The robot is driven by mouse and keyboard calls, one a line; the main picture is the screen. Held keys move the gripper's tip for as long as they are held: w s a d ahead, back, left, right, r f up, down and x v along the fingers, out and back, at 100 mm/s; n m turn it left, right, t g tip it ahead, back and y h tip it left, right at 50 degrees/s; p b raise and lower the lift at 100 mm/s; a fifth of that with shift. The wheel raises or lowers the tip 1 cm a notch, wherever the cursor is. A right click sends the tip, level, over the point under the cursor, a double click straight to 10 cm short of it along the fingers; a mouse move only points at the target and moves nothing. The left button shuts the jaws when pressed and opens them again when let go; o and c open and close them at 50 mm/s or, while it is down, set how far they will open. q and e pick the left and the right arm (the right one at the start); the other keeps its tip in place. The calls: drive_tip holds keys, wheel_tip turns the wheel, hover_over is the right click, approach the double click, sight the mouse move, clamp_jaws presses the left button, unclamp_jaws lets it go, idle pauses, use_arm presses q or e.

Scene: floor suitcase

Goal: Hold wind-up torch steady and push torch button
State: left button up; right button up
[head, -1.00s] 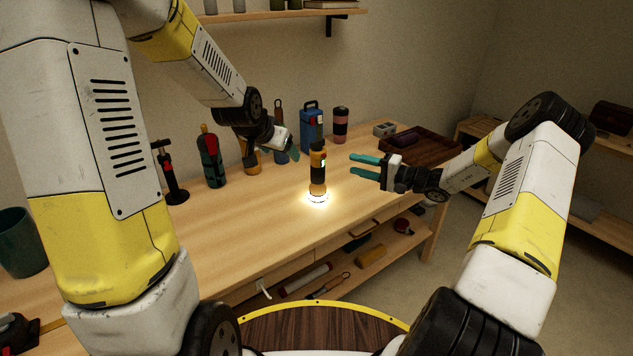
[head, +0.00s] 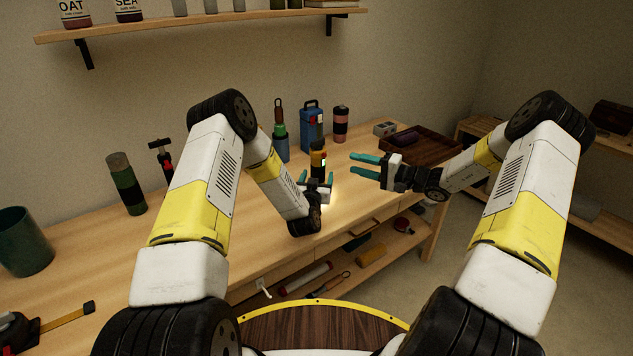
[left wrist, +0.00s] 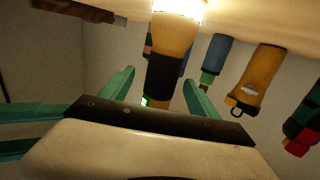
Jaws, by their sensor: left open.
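The wind-up torch (head: 318,158), orange and black with a small greenish light on its side, stands upright on the workbench, its lit head down. In the left wrist view the torch (left wrist: 172,55) appears inverted, glowing head at the top. My left gripper (head: 317,177) is open in front of it and hides its lower part. Its teal fingers (left wrist: 158,92) show on either side of the torch; whether they touch it I cannot tell. My right gripper (head: 352,163) is open and empty, to the right of the torch, fingers pointing left.
A blue lantern (head: 312,128) and a pink-and-black flask (head: 340,124) stand behind the torch. A dark wooden tray (head: 432,147) lies at the right end. A green-and-black flask (head: 126,184) and a green mug (head: 24,243) stand at left. The bench's front middle is fairly clear.

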use_arm(q)
drive_tip(key=shift+n+t+y, duration=0.3)
drive_tip(key=shift+t+y, duration=0.1)
drive_tip(key=shift+t, duration=0.1)
drive_tip(key=shift+w+d+f, duration=0.1)
drive_tip(key=shift+w+f, duration=0.05)
drive_tip(key=shift+w, duration=1)
drive_tip(key=shift+w+d+f, duration=0.1)
drive_tip(key=shift+w+f, duration=0.05)
drive_tip(key=shift+w, duration=1)
drive_tip(key=shift+w+d+f, duration=0.1)
drive_tip(key=shift+w+f, duration=0.05)
drive_tip(key=shift+w, duration=1)
drive_tip(key=shift+c, duration=0.4)
clamp_jaws()
use_arm(e)
clamp_jaws()
